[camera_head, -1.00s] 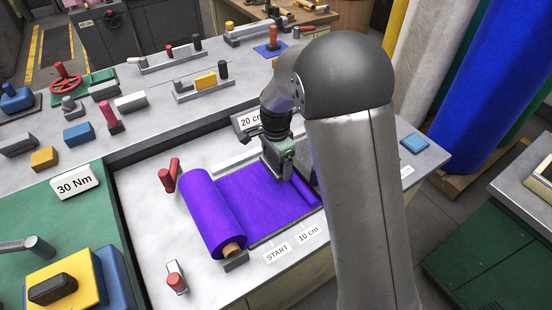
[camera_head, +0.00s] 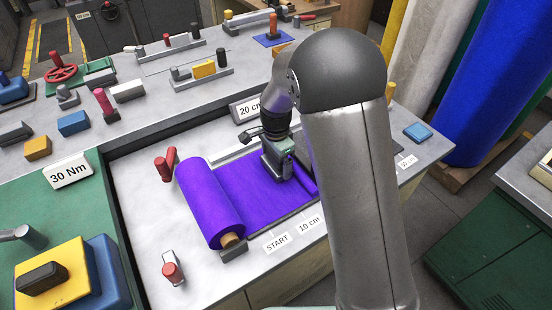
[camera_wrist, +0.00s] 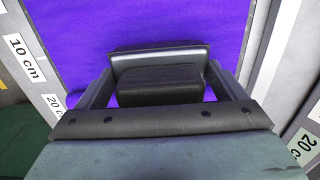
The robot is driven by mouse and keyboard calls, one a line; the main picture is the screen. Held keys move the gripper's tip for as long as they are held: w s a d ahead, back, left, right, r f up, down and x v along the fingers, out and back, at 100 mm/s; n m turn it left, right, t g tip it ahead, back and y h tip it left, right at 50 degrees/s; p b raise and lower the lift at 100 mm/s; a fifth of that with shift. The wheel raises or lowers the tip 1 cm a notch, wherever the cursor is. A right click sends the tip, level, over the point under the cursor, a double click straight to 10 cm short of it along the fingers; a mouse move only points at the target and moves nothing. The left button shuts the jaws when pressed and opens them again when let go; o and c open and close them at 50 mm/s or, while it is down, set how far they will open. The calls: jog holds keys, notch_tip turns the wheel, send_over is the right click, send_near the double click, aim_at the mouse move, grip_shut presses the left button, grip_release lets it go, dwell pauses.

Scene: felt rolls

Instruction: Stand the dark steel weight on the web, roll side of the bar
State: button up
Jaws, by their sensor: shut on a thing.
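The purple web (camera_head: 245,190) lies flat on the bench, unrolled from the purple roll (camera_head: 208,203) at its left end. My gripper (camera_head: 280,172) is low over the web, right of the roll. In the wrist view my gripper (camera_wrist: 160,98) is shut on the dark steel weight (camera_wrist: 158,82), a dark block with a wider flange, held between the two fingers. The purple web (camera_wrist: 190,20) fills the background behind it. The weight looks upright, close to or on the web; I cannot tell whether it touches. The bar is not clearly seen; my arm hides the web's right part.
START (camera_head: 276,242) and 10 cm (camera_head: 309,225) labels line the near edge. A 20 cm sign (camera_head: 247,108) stands behind. A blue pad (camera_head: 417,132) lies at the right.

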jog(key=shift+f+b, duration=0.3)
jog(key=shift+f, duration=0.2)
jog(key=o, duration=0.9)
notch_tip(320, 180, up, 17)
jog(key=shift+r, duration=0.2)
